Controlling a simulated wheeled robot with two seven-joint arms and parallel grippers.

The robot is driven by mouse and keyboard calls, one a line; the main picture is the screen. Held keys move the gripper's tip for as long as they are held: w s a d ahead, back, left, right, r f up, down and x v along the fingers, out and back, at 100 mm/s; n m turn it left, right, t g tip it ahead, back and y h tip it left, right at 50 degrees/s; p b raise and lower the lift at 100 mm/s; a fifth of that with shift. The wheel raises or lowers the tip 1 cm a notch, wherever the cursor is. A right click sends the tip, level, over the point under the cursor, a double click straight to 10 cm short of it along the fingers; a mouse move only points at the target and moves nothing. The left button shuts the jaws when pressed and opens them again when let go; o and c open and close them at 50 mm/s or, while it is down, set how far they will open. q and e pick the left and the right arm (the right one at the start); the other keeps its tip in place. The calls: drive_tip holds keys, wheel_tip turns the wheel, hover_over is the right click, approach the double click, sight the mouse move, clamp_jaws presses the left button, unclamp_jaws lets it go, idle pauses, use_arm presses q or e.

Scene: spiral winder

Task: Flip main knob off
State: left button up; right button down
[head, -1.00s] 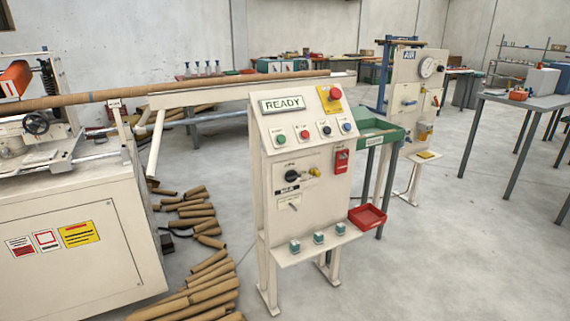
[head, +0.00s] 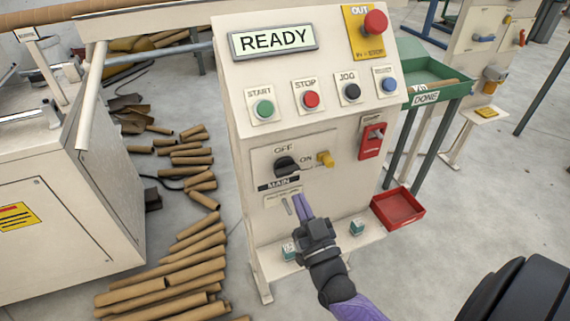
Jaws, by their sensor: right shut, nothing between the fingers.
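The main knob (head: 286,166) is a black rotary handle on the front of the cream control stand, above a black MAIN label. OFF is printed above it and ON to its right; its handle looks turned toward ON. My right gripper (head: 301,203) comes up from the lower right, with purple fingers closed together and empty. Its fingertips are below the knob, in front of the lower panel by a small plate with slots, apart from the knob. They partly cover that plate. My left gripper is not in view.
A yellow part (head: 325,159) sits right of the knob. A red box switch (head: 371,141) is farther right. Above are START, STOP and JOG buttons and a red emergency button (head: 375,22). A shelf (head: 340,243) with small teal blocks and a red tray (head: 398,209) lies below.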

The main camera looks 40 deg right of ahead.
sight(286, 169)
drive_tip(key=w+b, duration=0.1)
drive_tip(key=w, duration=0.2)
drive_tip(key=w+d+b, duration=0.1)
drive_tip(key=w+b, duration=0.1)
drive_tip(key=w, duration=0.1)
drive_tip(key=w+d+b, duration=0.1)
drive_tip(key=w, duration=0.2)
drive_tip(key=shift+f+b, duration=0.45)
drive_tip(key=shift+b, duration=0.15)
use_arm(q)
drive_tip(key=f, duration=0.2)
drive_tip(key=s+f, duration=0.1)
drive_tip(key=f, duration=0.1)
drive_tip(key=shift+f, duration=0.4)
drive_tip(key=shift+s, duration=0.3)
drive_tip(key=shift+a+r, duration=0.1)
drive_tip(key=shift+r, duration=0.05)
use_arm(e)
drive_tip(key=shift+n, duration=0.5)
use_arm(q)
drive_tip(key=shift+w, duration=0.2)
use_arm(e)
drive_tip(key=shift+y, duration=0.3)
